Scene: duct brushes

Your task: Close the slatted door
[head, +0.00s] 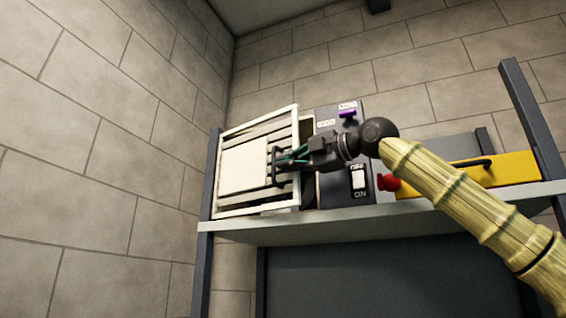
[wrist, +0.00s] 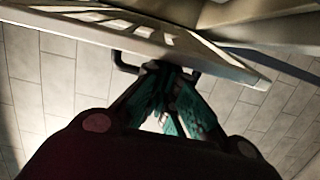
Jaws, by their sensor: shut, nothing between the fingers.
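The slatted door (head: 246,166) is a cream frame with slats and a plain middle panel, at the left end of the shelf. It also shows across the top of the wrist view (wrist: 95,32). Its dark bar handle (head: 274,166) is on its right side and shows in the wrist view (wrist: 124,62). A dark gap shows beside the door's right edge; how far it stands open is unclear. My gripper (head: 284,160) is shut and empty, its teal fingertips (wrist: 166,76) at the handle. They overlap it in view; I cannot tell whether they touch.
A dark control panel (head: 331,190) with a purple knob (head: 348,113) and an ON switch (head: 359,181) stands right of the door. A red button (head: 388,182) and a yellow box (head: 505,168) are farther right on the shelf (head: 300,229). A shelf post (head: 207,185) stands close on the left.

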